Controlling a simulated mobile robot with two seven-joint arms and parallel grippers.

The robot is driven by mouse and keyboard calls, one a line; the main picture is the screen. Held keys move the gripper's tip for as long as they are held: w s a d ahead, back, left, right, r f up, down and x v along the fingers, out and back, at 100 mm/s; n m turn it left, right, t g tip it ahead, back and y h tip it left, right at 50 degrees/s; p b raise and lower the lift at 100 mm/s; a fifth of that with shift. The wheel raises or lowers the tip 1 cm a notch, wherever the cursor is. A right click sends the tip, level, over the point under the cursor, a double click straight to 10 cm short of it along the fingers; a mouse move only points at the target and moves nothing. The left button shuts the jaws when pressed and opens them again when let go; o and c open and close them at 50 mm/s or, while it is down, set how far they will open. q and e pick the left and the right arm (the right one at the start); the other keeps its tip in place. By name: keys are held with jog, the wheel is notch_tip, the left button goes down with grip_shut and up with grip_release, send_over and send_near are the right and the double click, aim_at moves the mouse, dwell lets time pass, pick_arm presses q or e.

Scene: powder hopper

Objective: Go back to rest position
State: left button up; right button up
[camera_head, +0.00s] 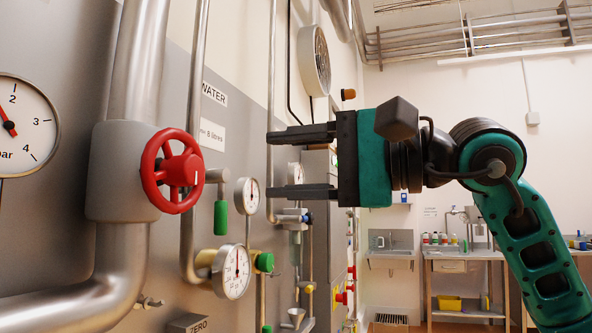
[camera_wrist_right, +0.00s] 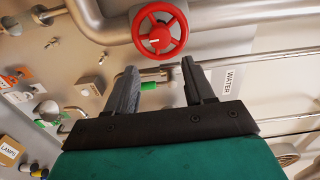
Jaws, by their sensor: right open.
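My right gripper (camera_head: 270,163) is in the middle of the head view, its two dark fingers parallel and well apart, pointing left. Nothing is between the fingers. It is in mid-air to the right of the red handwheel (camera_head: 175,171), apart from it in the picture. In the right wrist view the open fingers of the gripper (camera_wrist_right: 160,75) show below the red handwheel (camera_wrist_right: 160,29), with clear space between them. My green right arm reaches in from the right side of the head view. My left gripper is not in view.
A wall panel with thick steel pipes (camera_head: 140,60), a large gauge (camera_head: 22,125) and small gauges (camera_head: 234,271) is close on the left. A green-handled valve (camera_head: 221,217) sits beside the handwheel. A sink (camera_head: 391,240) and a workbench (camera_head: 465,256) stand far back right.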

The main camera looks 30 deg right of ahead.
jog(key=shift+s+d, duration=0.2)
jog(key=shift+s, duration=0.05)
dwell(0.3)
